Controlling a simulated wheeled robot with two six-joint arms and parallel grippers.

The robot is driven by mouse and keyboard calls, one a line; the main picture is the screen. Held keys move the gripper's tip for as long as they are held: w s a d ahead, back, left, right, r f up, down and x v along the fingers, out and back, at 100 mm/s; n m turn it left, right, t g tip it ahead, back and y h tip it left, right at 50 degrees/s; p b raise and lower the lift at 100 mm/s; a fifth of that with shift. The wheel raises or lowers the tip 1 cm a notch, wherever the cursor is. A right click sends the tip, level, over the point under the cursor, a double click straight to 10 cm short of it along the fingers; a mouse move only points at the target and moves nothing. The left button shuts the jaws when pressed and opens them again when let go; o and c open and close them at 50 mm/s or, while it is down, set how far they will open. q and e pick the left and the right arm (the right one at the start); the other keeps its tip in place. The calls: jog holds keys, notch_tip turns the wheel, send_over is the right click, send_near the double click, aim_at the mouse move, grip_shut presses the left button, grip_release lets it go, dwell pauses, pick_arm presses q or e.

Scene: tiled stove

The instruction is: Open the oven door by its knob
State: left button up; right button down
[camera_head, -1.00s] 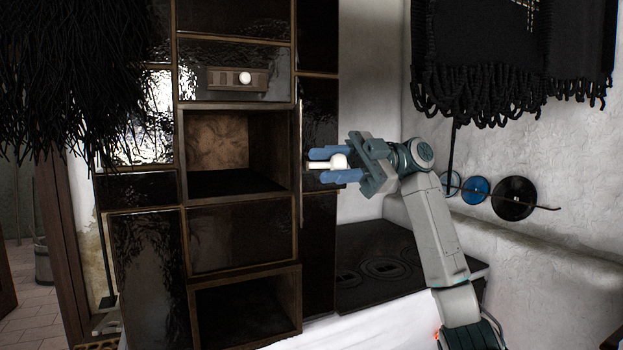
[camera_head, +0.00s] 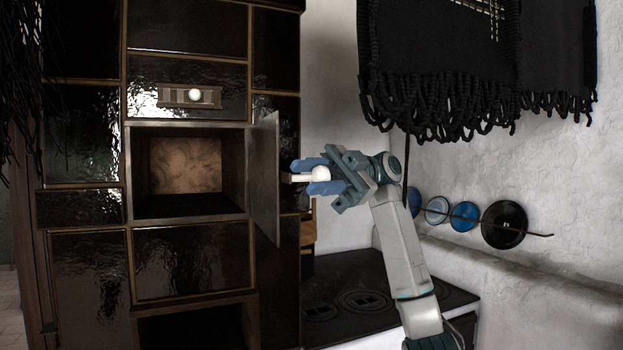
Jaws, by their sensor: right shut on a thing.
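The oven door (camera_head: 264,177) is a dark panel standing swung out from the right side of the oven opening. The oven cavity (camera_head: 185,165) is uncovered, with a brown back wall and a dark floor. My right gripper (camera_head: 306,177) is right of the door and shut on its white knob (camera_head: 320,174). The blue fingers lie on either side of the knob, whose pale stem points toward the door. My left gripper is not in view.
A small vent plate with a white knob (camera_head: 195,95) is above the cavity. A black stove top (camera_head: 350,296) lies below my right arm. Black fringed cloth (camera_head: 440,70) hangs at the upper right, and round lids (camera_head: 503,224) hang on the right wall.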

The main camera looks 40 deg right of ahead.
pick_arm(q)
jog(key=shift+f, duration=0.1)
pick_arm(e)
jog(key=shift+f, duration=0.3)
jog(key=c, duration=1.2)
grip_release()
jog(key=shift+c, duration=0.2)
jog(key=shift+o, duration=1.4)
jog(key=shift+w+d, duration=0.2)
jog(key=shift+d, duration=0.05)
jog(key=shift+r, duration=0.15)
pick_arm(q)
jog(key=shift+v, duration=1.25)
pick_arm(e)
jog(key=w+d, duration=0.1)
jog(key=d, duration=0.9)
jog(key=shift+d+f, duration=0.2)
jog(key=shift+d, duration=0.2)
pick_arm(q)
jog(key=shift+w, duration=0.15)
pick_arm(e)
jog(key=shift+w, duration=0.1)
